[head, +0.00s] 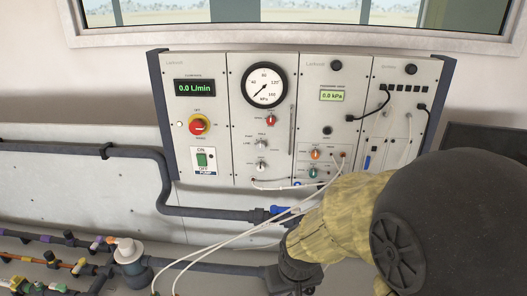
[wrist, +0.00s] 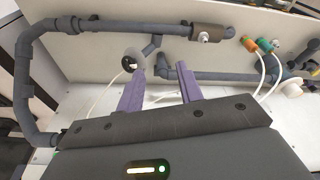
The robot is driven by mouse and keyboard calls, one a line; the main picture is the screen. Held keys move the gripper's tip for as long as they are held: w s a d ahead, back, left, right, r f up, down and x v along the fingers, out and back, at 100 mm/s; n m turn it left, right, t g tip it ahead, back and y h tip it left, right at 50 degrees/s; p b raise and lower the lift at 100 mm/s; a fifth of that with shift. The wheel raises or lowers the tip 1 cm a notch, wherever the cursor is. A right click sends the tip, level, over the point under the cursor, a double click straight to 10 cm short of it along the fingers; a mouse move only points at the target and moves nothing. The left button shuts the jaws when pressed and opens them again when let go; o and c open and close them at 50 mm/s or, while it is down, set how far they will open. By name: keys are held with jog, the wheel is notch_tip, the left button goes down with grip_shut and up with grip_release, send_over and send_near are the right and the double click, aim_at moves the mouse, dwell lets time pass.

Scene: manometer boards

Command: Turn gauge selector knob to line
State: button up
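The manometer board stands against the wall in the head view. Its second panel has a round pressure gauge (head: 264,85), with a red knob (head: 270,119) below it. Under that are a pale selector knob (head: 262,144) with small labels around it, one seeming to read LINE at its left, and another pale knob (head: 262,167). I cannot tell where the selector points. In the wrist view my gripper (wrist: 160,68) is open, its two purple fingers apart with nothing held. It faces pipework, and no knob of the panel shows there. My arm hides part of the lower right in the head view.
White hoses (head: 222,243) run from the board's lower ports to the front left. A dark pipe (head: 215,212) runs below the board. Valves and a pale fitting (head: 127,250) stand at lower left. In the wrist view, orange and green fittings (wrist: 265,45) carry hoses at upper right.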

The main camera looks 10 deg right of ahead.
aim_at(260, 148)
jog(key=shift+o, duration=1.1)
jog(key=w+a+r+m+t+y+b, duration=0.1)
jog(key=w+a+r+m+t, duration=0.1)
jog(key=w+a+r+t, duration=0.3)
jog(key=w+a+r+m+t+b, duration=0.1)
jog(key=w+a+r+t+b, duration=0.15)
jog(key=w, duration=0.35)
notch_tip(260, 148, up, 12)
jog(key=w+d+m+t+h+b, duration=0.1)
jog(key=d+m+t+h+b, duration=0.1)
jog(key=m+t+h, duration=0.4)
jog(key=m+t, duration=0.1)
jog(key=m, duration=0.2)
jog(key=shift+w+r+m+h, duration=0.2)
jog(key=shift+m+h, duration=0.1)
jog(key=p+x, duration=0.3)
jog(key=x, duration=1.4)
jog(key=shift+w, duration=0.25)
